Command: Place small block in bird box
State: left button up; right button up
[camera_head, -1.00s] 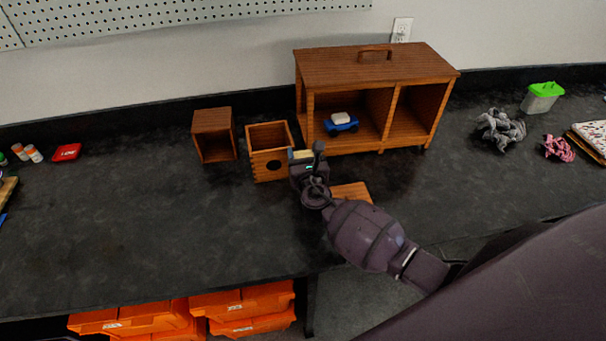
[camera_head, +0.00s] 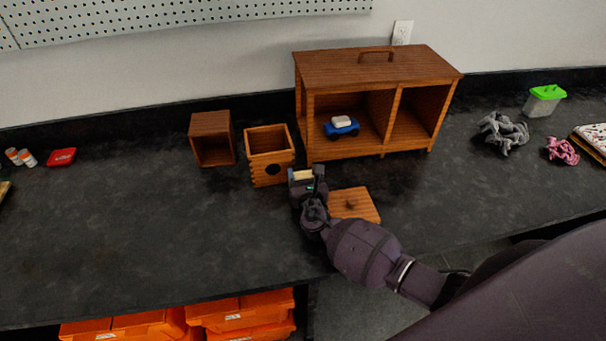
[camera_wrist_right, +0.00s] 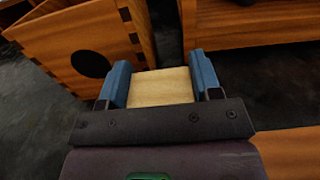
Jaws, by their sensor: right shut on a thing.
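The small block (camera_wrist_right: 161,87) is pale wood and sits between the blue fingers of my right gripper (camera_wrist_right: 160,82), which is shut on it. In the head view the block (camera_head: 303,175) shows at the tip of my right gripper (camera_head: 306,176). The bird box (camera_head: 269,143) is an open-topped wooden box with a round dark hole in its front, just behind and left of the gripper. In the right wrist view the bird box (camera_wrist_right: 110,35) is at the upper left, with the block apart from it. My left gripper is not in view.
A wooden lid with a knob (camera_head: 360,204) lies right of my gripper. A small open wooden box (camera_head: 212,140) stands left of the bird box. A large wooden cabinet (camera_head: 375,67) with a blue toy car (camera_head: 341,129) stands behind. The counter's left half is mostly clear.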

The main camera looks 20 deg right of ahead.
jog(key=o, duration=0.9)
jog(key=shift+f, duration=0.1)
jog(key=shift+o, duration=0.2)
